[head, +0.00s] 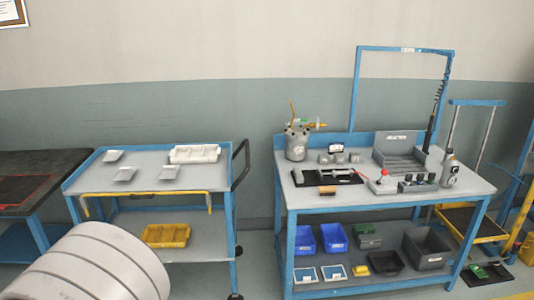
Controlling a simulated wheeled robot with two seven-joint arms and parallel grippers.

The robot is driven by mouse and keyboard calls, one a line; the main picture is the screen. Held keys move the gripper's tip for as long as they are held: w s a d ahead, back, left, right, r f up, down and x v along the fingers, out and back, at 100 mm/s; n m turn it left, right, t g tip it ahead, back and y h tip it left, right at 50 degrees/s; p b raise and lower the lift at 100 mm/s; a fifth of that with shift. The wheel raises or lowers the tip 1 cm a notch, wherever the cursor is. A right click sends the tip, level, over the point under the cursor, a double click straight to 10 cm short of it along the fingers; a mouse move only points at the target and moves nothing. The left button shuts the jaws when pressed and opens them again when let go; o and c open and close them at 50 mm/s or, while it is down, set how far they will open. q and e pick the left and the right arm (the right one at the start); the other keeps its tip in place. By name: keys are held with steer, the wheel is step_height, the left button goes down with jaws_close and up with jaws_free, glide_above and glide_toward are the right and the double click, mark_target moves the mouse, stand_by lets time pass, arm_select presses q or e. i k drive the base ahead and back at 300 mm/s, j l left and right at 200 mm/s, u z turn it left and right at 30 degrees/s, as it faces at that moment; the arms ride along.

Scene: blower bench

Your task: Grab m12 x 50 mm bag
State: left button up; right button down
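A white tray with lumpy contents (195,154) lies at the cart's back right. Neither of my grippers is in view.
A yellow bar (145,194) runs along the cart's front edge; a yellow bin (166,235) sits on its lower shelf. The blue workbench (460,185) at right carries a grey canister (296,145), tools and bins. A dark-topped table (45,165) stands left. A gap separates cart and bench.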

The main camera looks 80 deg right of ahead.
mark_target(169, 171)
steer(key=i+l+z, duration=0.75)
steer(key=l+z, duration=0.2)
steer(key=i+l+z, duration=0.45)
steer(key=i+z, duration=0.5)
steer(key=i+j, duration=0.15)
steer(key=i, duration=1.35)
steer(key=l+z, duration=0.05)
steer(key=l, duration=0.05)
